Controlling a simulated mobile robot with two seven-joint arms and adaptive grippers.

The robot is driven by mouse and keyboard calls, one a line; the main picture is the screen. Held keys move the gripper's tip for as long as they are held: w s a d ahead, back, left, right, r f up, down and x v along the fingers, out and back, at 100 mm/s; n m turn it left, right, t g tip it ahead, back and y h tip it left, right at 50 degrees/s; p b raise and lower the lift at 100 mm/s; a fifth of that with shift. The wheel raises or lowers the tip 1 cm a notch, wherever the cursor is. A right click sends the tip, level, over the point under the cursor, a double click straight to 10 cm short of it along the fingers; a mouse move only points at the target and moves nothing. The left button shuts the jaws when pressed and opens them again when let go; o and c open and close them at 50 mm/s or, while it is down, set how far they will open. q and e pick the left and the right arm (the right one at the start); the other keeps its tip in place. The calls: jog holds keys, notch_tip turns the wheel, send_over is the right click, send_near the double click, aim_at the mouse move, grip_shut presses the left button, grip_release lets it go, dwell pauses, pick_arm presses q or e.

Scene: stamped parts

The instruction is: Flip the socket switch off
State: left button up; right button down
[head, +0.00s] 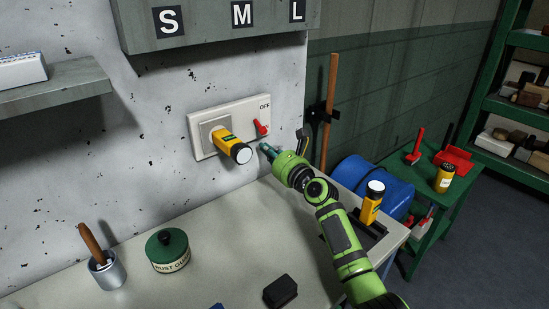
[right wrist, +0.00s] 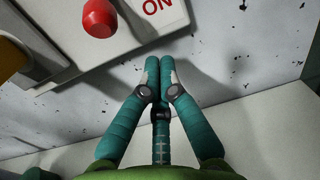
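A pale socket plate (head: 203,121) is fixed to the wall, with OFF marked above and ON marked below its red switch (head: 262,128). The red switch lever leans down by the ON mark. A yellow and black plug-in unit (head: 228,145) sits in the socket to the left of the switch. My right gripper (head: 264,148) is just below the switch, apart from it. In the right wrist view its teal fingers (right wrist: 160,62) are together and empty, below the red knob (right wrist: 100,18) and the ON label (right wrist: 158,5). My left gripper is out of view.
The bench (head: 214,214) below holds a green round tin (head: 167,251), a metal cup (head: 107,272) with a wooden handle, and a black block (head: 280,291). A yellow unit (head: 371,203) stands at the bench's right. A letter-marked cabinet (head: 205,30) hangs above.

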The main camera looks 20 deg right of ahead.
aim_at(259, 126)
jog(key=r, duration=0.1)
jog(key=s+r+p, duration=0.1)
jog(key=r, duration=0.1)
jog(key=shift+s+r, duration=0.15)
jog(key=shift+s, duration=0.15)
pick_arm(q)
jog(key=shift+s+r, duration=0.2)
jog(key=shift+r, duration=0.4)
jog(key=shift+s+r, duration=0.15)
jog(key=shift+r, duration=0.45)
pick_arm(e)
jog(key=shift+w, duration=0.1)
